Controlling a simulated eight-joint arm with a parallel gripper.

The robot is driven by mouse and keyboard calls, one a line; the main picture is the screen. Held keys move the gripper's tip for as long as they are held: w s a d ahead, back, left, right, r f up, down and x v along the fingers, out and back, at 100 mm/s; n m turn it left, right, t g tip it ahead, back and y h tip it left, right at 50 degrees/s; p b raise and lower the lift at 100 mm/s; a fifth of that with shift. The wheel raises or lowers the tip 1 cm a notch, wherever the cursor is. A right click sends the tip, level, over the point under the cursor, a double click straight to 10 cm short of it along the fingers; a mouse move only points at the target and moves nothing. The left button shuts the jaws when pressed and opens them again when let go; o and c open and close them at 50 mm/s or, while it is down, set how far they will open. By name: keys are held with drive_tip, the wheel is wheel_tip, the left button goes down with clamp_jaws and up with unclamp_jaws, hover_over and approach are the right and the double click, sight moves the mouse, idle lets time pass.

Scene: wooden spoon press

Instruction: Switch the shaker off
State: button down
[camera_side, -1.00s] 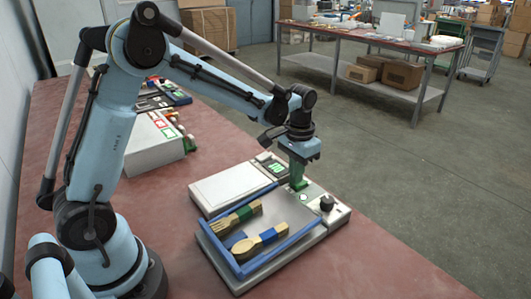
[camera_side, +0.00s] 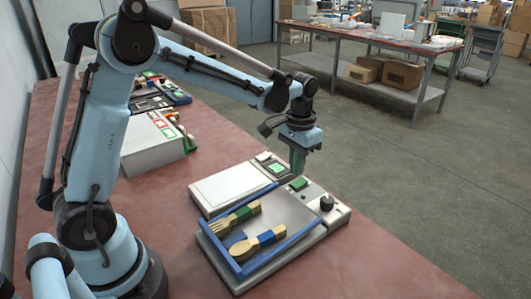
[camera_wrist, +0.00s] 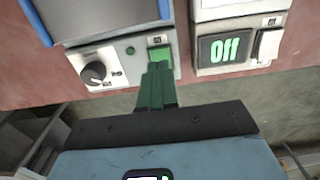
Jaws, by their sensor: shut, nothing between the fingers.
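The shaker is a pale unit (camera_side: 331,217) with a blue-rimmed tray (camera_side: 311,234). A wooden fork (camera_side: 243,214) and spoon (camera_side: 262,243) lie in the tray. Its panel has a green button (camera_side: 299,184) and a black knob (camera_side: 327,203). The wrist view shows the green button (camera_wrist: 160,53), the knob (camera_wrist: 95,71) and a small dark green lamp (camera_wrist: 130,50). My gripper (camera_side: 298,173) has green fingers, shut and empty, pointing down a little above the button. In the wrist view the fingertips (camera_wrist: 158,66) overlap the button's near edge.
Beside the shaker is a white flat-topped unit (camera_side: 228,188). A white box with coloured buttons (camera_side: 152,144) stands farther back. The red bench is clear at front right.

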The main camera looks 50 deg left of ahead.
sight(294, 185)
drive_tip(key=shift+r, duration=1.95)
drive_tip(key=shift+s+d+r+t, duration=0.3)
drive_tip(key=shift+s+t, duration=0.9)
drive_tip(key=shift+s, duration=1.25)
drive_tip(key=shift+s+d+r+t, duration=0.15)
drive_tip(key=shift+s+r+t, duration=0.3)
drive_tip(key=shift+s+t, duration=1.4)
drive_tip(key=shift+s+d+r+t, duration=0.2)
drive_tip(key=shift+s+r+t, duration=0.3)
drive_tip(key=shift+s, duration=2.55)
drive_tip(key=shift+f, duration=0.1)
